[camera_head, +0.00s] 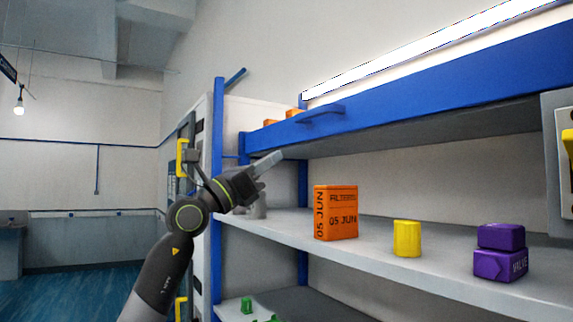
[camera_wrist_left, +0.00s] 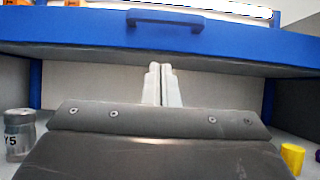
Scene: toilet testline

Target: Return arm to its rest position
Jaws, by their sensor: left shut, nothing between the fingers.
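My left arm rises from the bottom left in the head view. My left gripper (camera_head: 268,160) is at the left end of the shelf unit, close below the blue upper edge and above the grey shelf. In the left wrist view its two pale fingers (camera_wrist_left: 162,86) are pressed together and empty, pointing toward the back of the shelf under the blue drawer front (camera_wrist_left: 90,32). My right gripper is not in view.
On the grey shelf (camera_head: 365,265) stand an orange box (camera_head: 336,213), a yellow block (camera_head: 407,239) and purple blocks (camera_head: 500,264). A grey canister (camera_wrist_left: 19,135) stands at the left in the wrist view. Green items (camera_head: 247,305) lie below. The room at far left is open.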

